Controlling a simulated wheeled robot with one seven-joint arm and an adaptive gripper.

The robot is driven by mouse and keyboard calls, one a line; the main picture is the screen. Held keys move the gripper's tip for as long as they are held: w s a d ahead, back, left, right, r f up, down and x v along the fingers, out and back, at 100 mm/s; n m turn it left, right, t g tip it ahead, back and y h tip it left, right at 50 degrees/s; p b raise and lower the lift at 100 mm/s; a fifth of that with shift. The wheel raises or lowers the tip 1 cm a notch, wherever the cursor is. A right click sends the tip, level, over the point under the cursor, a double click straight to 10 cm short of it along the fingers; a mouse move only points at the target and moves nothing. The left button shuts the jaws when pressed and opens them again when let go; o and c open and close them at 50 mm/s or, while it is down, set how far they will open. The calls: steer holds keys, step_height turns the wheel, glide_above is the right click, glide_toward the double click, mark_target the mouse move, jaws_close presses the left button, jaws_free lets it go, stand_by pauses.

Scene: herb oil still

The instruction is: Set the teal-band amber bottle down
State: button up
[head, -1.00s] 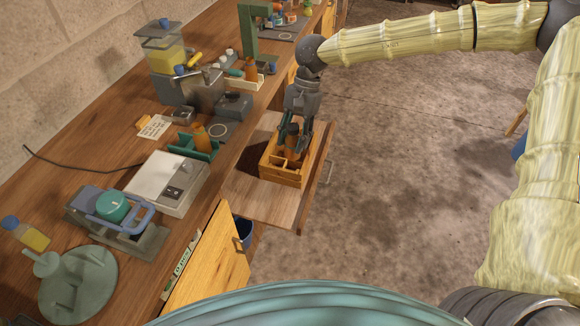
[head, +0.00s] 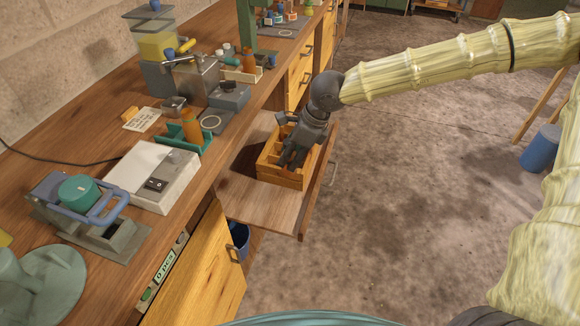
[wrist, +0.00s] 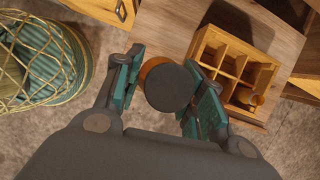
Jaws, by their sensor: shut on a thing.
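My gripper (wrist: 165,95) is shut on an amber bottle (wrist: 154,66), whose wide dark cap faces the camera and hides most of its body. No teal band shows. In the head view my gripper (head: 290,158) is in front of the wooden crate (head: 280,180), and the held bottle cannot be made out there. In the wrist view the crate (wrist: 205,38) lies to the right of the held bottle, with several open compartments. Another amber bottle (wrist: 250,98) lies within its near right part.
The crate stands on a pulled-out wooden board (head: 262,208) beside the bench. On the bench, an amber bottle (head: 191,127) stands in a teal holder (head: 172,141) near a white scale (head: 135,172). Another amber bottle (head: 248,60) stands further back.

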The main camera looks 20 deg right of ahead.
mark_target(290, 174)
steer(key=f+m+b, duration=0.2)
steer(key=m, duration=0.1)
steer(key=f+m+t+h+b, duration=0.1)
steer(key=b, duration=0.1)
steer(key=shift+s+a+f+m, duration=0.25)
steer(key=shift+f+m, duration=0.05)
steer(key=shift+f, duration=0.1)
steer(key=f+m+b, duration=0.1)
steer(key=m+b, duration=0.1)
steer(key=s+f+m+t+h+b, duration=0.1)
steer(key=shift+a+f+m, duration=0.25)
steer(key=shift+f+m, duration=0.05)
steer(key=shift+f, duration=0.05)
steer(key=w+d+f+m, duration=0.1)
steer(key=w+f, duration=0.2)
steer(key=w, duration=0.4)
steer(key=w+d+f+m+h+b, duration=0.1)
steer(key=w+d+f, duration=0.1)
steer(key=w, duration=0.6)
steer(key=shift+d+f, duration=0.3)
steer(key=shift+f, duration=0.1)
steer(key=shift+f, duration=0.4)
steer(key=o, duration=1.1)
